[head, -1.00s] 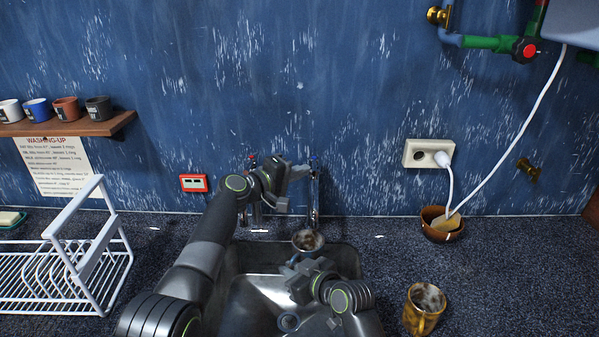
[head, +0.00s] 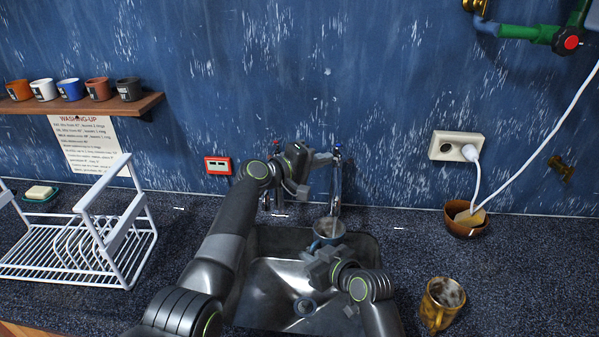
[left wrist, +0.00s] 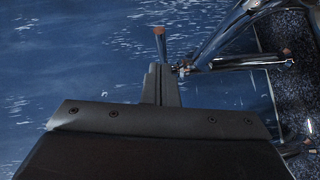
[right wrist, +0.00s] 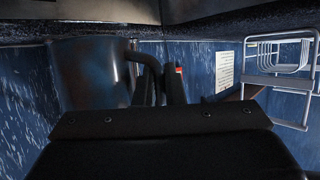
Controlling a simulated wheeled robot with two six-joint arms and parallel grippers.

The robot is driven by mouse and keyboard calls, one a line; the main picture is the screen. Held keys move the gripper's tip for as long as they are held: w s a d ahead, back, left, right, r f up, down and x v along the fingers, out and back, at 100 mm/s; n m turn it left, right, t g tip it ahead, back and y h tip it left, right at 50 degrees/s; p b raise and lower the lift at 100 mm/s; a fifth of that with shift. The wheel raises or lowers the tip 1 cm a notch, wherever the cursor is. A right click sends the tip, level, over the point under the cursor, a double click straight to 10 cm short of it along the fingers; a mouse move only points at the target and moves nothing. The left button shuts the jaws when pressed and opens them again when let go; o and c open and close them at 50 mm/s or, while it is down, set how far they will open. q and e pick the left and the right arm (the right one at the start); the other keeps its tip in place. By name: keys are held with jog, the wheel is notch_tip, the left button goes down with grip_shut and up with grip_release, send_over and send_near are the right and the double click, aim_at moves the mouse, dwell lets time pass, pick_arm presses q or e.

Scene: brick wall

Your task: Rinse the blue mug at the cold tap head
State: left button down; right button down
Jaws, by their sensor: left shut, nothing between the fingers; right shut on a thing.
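The blue mug (head: 316,241), brown-stained inside, is under the spout of the cold tap (head: 337,180), above the sink's back edge. My right gripper (head: 317,262) is shut on its handle; the mug's stained side (right wrist: 90,75) and dark handle (right wrist: 146,62) show in the right wrist view. My left gripper (head: 324,159) is shut and empty beside the blue-marked cold tap head. In the left wrist view its closed fingertips (left wrist: 163,70) are close to a tap lever (left wrist: 245,62); contact is unclear. I cannot tell if water runs.
The steel sink (head: 270,290) lies below both arms. A white dish rack (head: 95,265) stands left, a yellow mug (head: 441,303) right. A brown bowl (head: 462,226) sits under a socket (head: 455,147) with a cable. A shelf (head: 80,107) holds several mugs.

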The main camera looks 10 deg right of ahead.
jog(key=shift+a, duration=0.1)
pick_arm(q)
jog(key=s+a+r, duration=0.1)
jog(key=s+a, duration=0.6)
jog(key=shift+a+r, duration=0.3)
jog(key=shift+a, duration=0.1)
jog(key=shift+r, duration=0.1)
pick_arm(e)
jog(key=shift+d, duration=0.2)
dwell(0.3)
pick_arm(q)
jog(key=shift+r, duration=0.15)
pick_arm(e)
jog(key=shift+s+d+r, duration=0.1)
jog(key=shift+s+d, duration=0.25)
jog(key=shift+s, duration=0.05)
jog(key=shift+a, duration=0.1)
